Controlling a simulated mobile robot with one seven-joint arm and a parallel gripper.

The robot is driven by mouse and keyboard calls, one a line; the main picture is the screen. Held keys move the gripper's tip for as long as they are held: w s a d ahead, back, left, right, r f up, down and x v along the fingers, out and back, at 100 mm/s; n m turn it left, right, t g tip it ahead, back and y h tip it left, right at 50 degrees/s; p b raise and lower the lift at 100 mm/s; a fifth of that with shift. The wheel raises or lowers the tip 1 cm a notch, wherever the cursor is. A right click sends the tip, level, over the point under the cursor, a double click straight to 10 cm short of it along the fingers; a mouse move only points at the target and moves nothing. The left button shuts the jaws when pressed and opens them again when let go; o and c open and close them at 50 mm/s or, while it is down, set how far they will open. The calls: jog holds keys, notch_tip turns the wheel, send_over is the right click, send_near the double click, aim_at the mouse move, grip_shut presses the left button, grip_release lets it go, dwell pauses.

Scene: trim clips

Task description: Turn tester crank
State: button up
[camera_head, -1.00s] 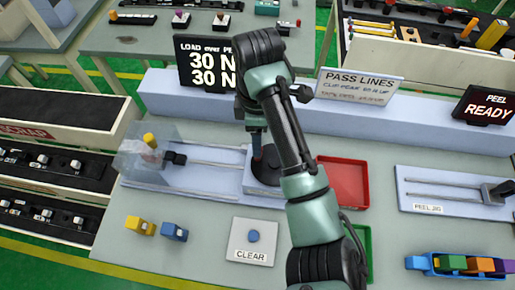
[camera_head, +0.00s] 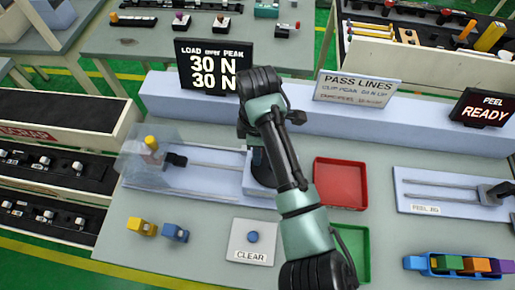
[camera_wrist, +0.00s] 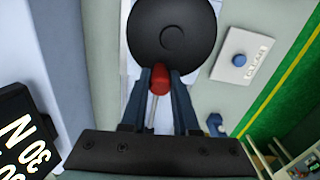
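The tester (camera_head: 205,183) is a pale blue rail bench with a clear guard at its left end. A yellow clip part (camera_head: 151,143) stands under the guard beside a dark clamp (camera_head: 176,160). The crank's black disc (camera_head: 262,174) is at the tester's right end, partly hidden by my arm. In the wrist view the disc (camera_wrist: 172,32) fills the top middle, with the red crank knob (camera_wrist: 160,77) at its lower edge. My gripper (camera_wrist: 161,75) has one finger on each side of the knob, seemingly closed on it. The load display (camera_head: 212,66) reads 30 N on both lines.
A grey CLEAR button box (camera_head: 252,254) sits in front of the tester, with yellow (camera_head: 141,227) and blue (camera_head: 175,233) clips to its left. A red tray (camera_head: 341,184) and green tray (camera_head: 355,245) lie right of my arm. The peel jig (camera_head: 450,206) is farther right.

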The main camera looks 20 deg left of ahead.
grip_shut()
jog(key=shift+w, duration=0.1)
jog(key=m+p, duration=0.1)
jog(key=m, duration=0.1)
jog(key=w+m, duration=0.1)
jog(key=shift+w+r+m+p, duration=0.1)
jog(key=shift+m+p, duration=0.3)
jog(key=m, duration=0.1)
jog(key=w+m+p, duration=0.1)
jog(key=m, duration=0.2)
jog(key=shift+w+d+m, duration=0.3)
jog(key=shift+d, duration=0.05)
jog(key=m, duration=0.1)
jog(key=w+d+m+p, duration=0.1)
jog(key=m, duration=0.1)
jog(key=shift+w+d+m+p, duration=0.2)
jog(key=shift+d+m+p, duration=0.2)
jog(key=shift+m, duration=0.65)
jog(key=shift+w+d+m+p, duration=0.15)
jog(key=shift+d+m+p, duration=0.15)
jog(key=shift+m, duration=0.75)
